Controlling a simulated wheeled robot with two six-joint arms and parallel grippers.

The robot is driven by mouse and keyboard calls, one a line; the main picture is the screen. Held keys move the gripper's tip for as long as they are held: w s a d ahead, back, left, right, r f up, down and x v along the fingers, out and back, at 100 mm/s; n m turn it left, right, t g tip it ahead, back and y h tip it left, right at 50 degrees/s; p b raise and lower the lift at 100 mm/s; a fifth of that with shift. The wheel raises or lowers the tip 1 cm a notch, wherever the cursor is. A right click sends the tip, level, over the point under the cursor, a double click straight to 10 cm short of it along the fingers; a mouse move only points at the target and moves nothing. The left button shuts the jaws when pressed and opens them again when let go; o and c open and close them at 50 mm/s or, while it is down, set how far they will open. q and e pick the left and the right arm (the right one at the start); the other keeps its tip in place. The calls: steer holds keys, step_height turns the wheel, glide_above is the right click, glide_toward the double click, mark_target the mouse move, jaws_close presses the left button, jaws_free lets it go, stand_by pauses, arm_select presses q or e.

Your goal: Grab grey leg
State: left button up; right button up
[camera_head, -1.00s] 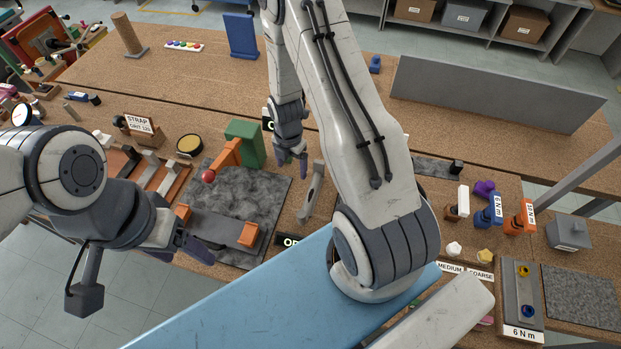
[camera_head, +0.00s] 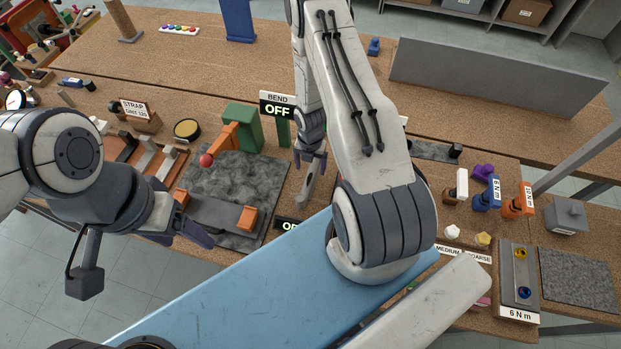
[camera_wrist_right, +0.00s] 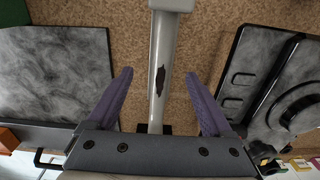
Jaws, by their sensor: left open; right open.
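The grey leg (camera_head: 309,187) lies on the wooden bench in the head view, right of the dark mottled mat; its upper part is hidden by my right gripper. My right gripper (camera_head: 311,160) is over the leg. In the right wrist view, the leg (camera_wrist_right: 164,50) is a grey tube with a dark worn patch and a wider block at its top end. The open fingers of my right gripper (camera_wrist_right: 160,90) stand on either side of it, with gaps on both sides. My left gripper (camera_head: 195,232) is open and empty near the bench's front edge.
The mottled mat (camera_head: 245,180) holds an orange and green fixture (camera_head: 243,128) with a red ball. A "BEND OFF" sign (camera_head: 277,105) stands behind. Torque tools (camera_head: 487,196) stand at the right.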

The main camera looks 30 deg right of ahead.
mark_target(310, 176)
steer(key=shift+s+a+f+b, duration=0.1)
steer(key=shift+s+f+b, duration=0.05)
steer(key=shift+f+b, duration=1.25)
steer(key=shift+s+a+f+b, duration=0.15)
steer(key=shift+f+b, duration=0.75)
steer(key=shift+b, duration=0.95)
steer(key=shift+f, duration=0.3)
steer(key=shift+r, duration=0.1)
jaws_close()
